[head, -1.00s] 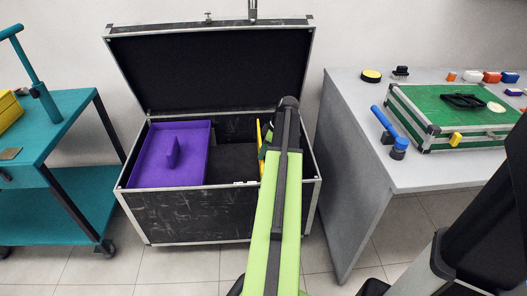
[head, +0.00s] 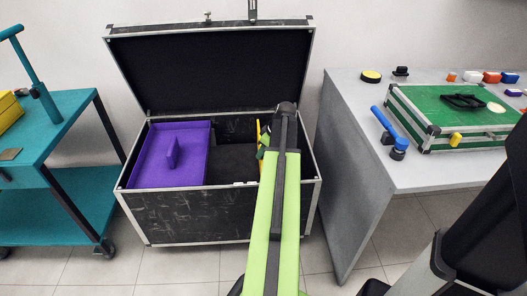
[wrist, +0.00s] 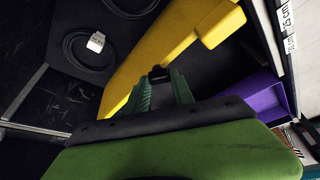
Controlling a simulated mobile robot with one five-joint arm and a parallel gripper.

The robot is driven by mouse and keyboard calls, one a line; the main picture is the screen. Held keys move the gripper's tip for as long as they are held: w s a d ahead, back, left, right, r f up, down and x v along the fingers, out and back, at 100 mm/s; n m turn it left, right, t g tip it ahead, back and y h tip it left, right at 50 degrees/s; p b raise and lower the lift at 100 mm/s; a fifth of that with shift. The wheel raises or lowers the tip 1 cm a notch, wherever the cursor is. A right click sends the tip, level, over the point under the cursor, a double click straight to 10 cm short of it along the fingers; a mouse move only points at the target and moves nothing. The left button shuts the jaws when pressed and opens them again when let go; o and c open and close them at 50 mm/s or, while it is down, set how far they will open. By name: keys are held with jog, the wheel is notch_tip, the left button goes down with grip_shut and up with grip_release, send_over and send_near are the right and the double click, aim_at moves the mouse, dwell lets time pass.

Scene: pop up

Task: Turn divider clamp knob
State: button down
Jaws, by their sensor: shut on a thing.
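A yellow divider (head: 260,134) stands inside the open black case (head: 180,218), near its right end. It fills much of the wrist view (wrist: 172,42). A small black clamp knob (wrist: 159,72) shows against the divider's lower edge in the wrist view. My gripper (wrist: 161,84), with green fingers, is shut on the knob, with one finger on each side. In the head view, my arm hides most of the gripper and the knob.
A purple tray (head: 147,164) fills the case's left side. The raised lid (head: 213,72) stands behind. A grey table (head: 352,165) with a green case (head: 440,112) is at the right, a teal cart (head: 62,118) at the left. A coiled black cable (wrist: 68,50) lies in the wrist view.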

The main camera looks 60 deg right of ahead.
jog(key=m, duration=0.1)
jog(key=m+h, duration=0.1)
jog(key=m, duration=0.1)
jog(key=m+h, duration=0.1)
jog(key=m, duration=0.1)
jog(key=shift+w+a+g, duration=0.15)
jog(key=shift+a+g, duration=0.1)
jog(key=shift+g, duration=0.05)
jog(key=m, duration=0.2)
jog(key=m+g+h, duration=0.1)
jog(key=m, duration=0.2)
jog(key=shift+w+h, duration=0.1)
jog(key=shift+h, duration=0.2)
jog(key=shift+m, duration=0.4)
jog(key=shift+a, duration=0.1)
jog(key=c, duration=1.1)
grip_release()
jog(key=p+v, duration=1)
jog(key=v, duration=0.1)
jog(key=p+v, duration=0.6)
jog(key=shift+w+a+r, duration=0.1)
jog(key=shift+w+r, duration=0.1)
jog(key=shift+r, duration=0.05)
